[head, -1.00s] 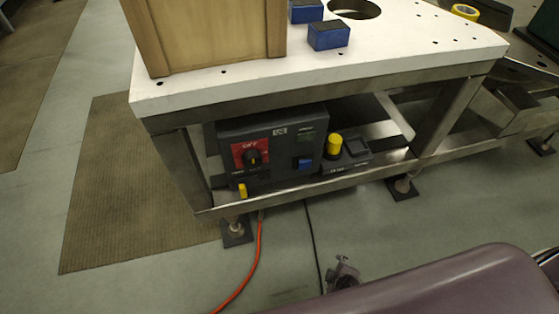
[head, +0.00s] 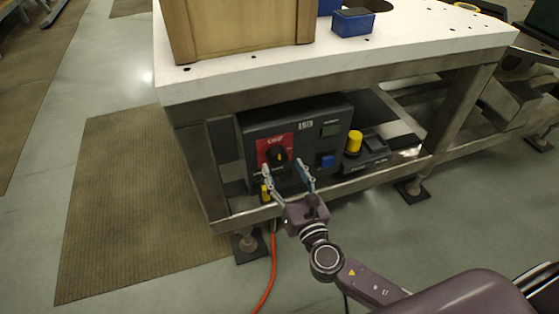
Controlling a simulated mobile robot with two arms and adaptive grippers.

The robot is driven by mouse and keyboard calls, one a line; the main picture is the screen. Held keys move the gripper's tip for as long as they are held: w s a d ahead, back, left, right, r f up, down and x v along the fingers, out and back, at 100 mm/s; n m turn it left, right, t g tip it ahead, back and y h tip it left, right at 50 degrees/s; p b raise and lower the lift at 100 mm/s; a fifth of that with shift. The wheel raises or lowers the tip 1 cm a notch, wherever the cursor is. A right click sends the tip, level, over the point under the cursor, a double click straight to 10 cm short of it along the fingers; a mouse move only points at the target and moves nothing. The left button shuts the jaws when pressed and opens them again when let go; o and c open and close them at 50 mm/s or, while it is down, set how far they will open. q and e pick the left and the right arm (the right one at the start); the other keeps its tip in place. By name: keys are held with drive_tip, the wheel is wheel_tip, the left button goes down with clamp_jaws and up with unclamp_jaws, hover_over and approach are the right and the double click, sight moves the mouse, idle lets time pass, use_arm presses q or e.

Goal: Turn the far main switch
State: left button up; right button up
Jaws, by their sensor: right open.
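The main switch (head: 276,156) is a black rotary knob with a yellow mark on a red plate (head: 268,144). It sits at the left of a dark control box (head: 313,122) on the shelf under the white table. My right gripper (head: 284,172) is open in front of the box. Its two fingers point up at the panel, one just below left of the knob, the other to its right. I see nothing between the fingers, and I cannot tell whether they touch the panel. The left gripper is not in view.
The white tabletop (head: 420,45) overhangs the box, with a wooden crate (head: 240,30) and a blue block (head: 353,22) on it. A yellow button (head: 353,143) stands right of the box. An orange cable (head: 270,270) runs down to the floor.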

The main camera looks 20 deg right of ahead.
sight(279, 161)
drive_tip(key=shift+w, duration=1.95)
drive_tip(key=shift+f, duration=0.1)
drive_tip(key=c, duration=1.2)
